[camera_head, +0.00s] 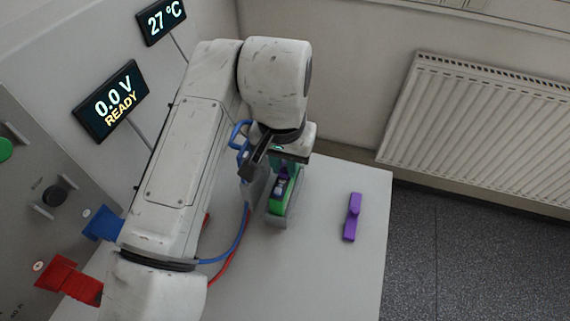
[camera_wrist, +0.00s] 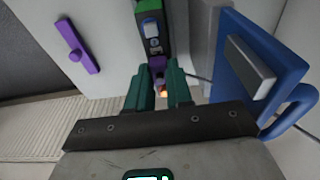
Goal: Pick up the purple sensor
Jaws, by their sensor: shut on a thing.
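A small purple piece (camera_wrist: 157,62), which looks like the purple sensor, is between the green fingers of my gripper (camera_wrist: 160,76) in the wrist view. The gripper is shut on it. An orange glow shows between the fingers. The piece is at the near end of a green and black holder (camera_wrist: 150,22); I cannot tell whether they touch. In the head view, my gripper (camera_head: 289,158) is low over the same green holder (camera_head: 275,208), with a bit of purple (camera_head: 283,174) under it. A separate purple bar with a round knob (camera_head: 352,217) lies on the table to the right.
A blue plate with a handle (camera_wrist: 262,75) stands close to my gripper on the right of the wrist view. Blue and red cables (camera_head: 238,250) run beside the holder. The white table (camera_head: 325,270) is clear around the purple bar. A radiator (camera_head: 480,130) is on the wall.

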